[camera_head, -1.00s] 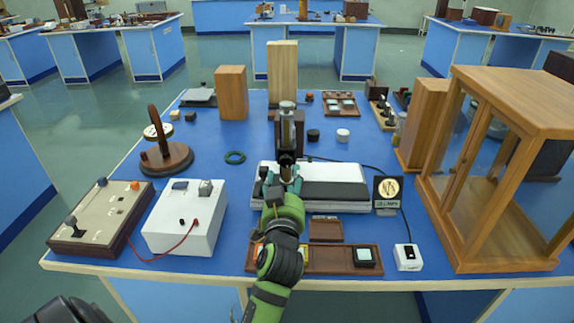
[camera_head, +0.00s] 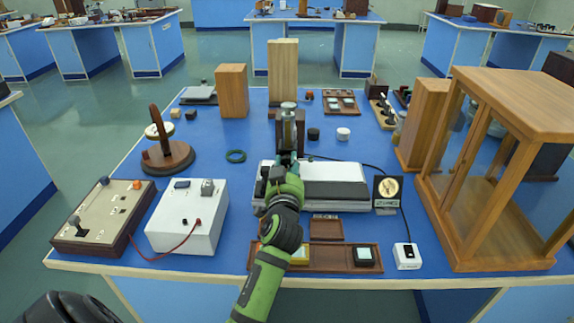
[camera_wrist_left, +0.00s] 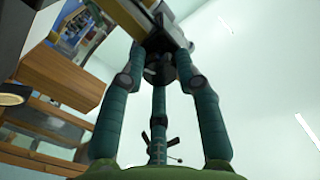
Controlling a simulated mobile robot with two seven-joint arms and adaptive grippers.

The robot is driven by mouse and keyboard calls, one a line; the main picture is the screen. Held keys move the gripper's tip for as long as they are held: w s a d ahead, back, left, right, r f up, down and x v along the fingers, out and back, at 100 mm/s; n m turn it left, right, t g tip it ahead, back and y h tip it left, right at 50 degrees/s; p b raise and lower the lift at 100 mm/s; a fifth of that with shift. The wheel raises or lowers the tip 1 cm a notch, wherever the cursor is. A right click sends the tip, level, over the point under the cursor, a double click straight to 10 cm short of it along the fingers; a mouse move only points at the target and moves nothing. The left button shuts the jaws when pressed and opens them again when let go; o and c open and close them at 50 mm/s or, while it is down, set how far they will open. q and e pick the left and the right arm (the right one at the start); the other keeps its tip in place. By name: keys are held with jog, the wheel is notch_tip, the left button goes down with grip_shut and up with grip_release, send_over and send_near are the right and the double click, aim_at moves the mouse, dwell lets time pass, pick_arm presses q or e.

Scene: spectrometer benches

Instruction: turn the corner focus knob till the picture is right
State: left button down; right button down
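My left gripper (camera_head: 285,165) is at the left end of a white instrument with a dark top (camera_head: 335,187), below an upright column with a metal top (camera_head: 288,122). In the left wrist view, its three teal fingers (camera_wrist_left: 158,62) converge around a small dark round knob (camera_wrist_left: 158,72) and appear closed on it. The gripper hides the knob in the head view. A small dark display (camera_head: 387,189) right of the instrument shows a pale golden round figure; its fine detail is too small to read.
A white box with a red lead (camera_head: 188,220) and a brown control box (camera_head: 103,215) stand at left. A wooden tray (camera_head: 330,258) lies in front. A wooden frame cabinet (camera_head: 480,190) stands at right. Wooden blocks (camera_head: 283,70) stand behind.

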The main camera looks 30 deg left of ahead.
pick_arm(q)
jog(key=shift+m, duration=0.5)
jog(key=c, duration=0.9)
grip_release()
